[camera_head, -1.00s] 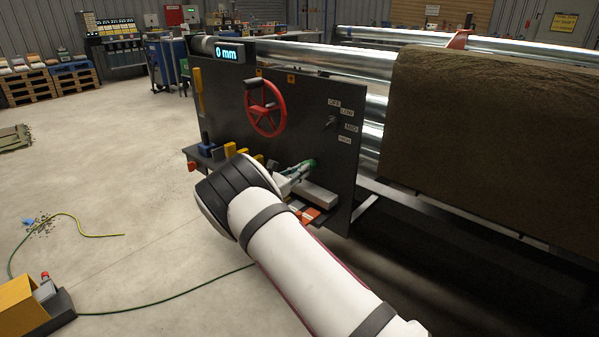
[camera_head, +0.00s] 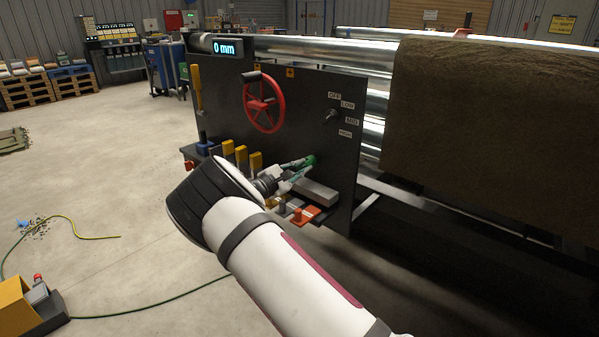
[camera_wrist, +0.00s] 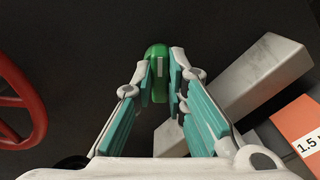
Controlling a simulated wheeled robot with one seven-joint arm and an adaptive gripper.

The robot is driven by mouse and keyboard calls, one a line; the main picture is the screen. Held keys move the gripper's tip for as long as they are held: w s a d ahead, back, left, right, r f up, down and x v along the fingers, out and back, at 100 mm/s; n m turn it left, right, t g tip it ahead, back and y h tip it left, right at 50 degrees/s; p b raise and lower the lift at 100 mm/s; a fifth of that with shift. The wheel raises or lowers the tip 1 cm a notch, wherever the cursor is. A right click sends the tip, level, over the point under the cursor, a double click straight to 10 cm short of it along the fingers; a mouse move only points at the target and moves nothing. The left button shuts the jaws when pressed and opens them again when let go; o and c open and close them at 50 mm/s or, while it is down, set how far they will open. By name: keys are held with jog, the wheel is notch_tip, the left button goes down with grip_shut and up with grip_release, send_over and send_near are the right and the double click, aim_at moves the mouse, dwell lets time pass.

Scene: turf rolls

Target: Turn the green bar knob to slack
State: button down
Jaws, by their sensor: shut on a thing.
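The green bar knob (camera_wrist: 156,72) is on the dark panel, between my fingertips in the wrist view. It stands upright in that view, with a pale mark on its face. In the head view the knob (camera_head: 309,161) shows as a small green piece at the lower middle of the panel. My gripper (camera_wrist: 162,82) is shut on the knob, with a teal-padded finger on each side. In the head view my gripper (camera_head: 298,169) reaches it from the left. The knob's position labels are not visible.
A red handwheel (camera_head: 264,103) is above the knob. A grey metal block (camera_head: 315,192) and an orange tag (camera_head: 306,215) are just below right. Yellow levers (camera_head: 241,154) stand to the left. A selector (camera_head: 331,115) sits at the upper right of the panel.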

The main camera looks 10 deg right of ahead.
jog(key=m, duration=0.1)
jog(key=m+b, duration=0.2)
jog(key=shift+f+m, duration=0.25)
jog(key=shift+m, duration=0.15)
jog(key=m+b, duration=0.3)
jog(key=shift+m+b, duration=0.35)
jog(key=shift+m, duration=0.05)
jog(key=shift+s, duration=0.1)
jog(key=c, duration=1.6)
grip_release()
jog(key=v, duration=1.2)
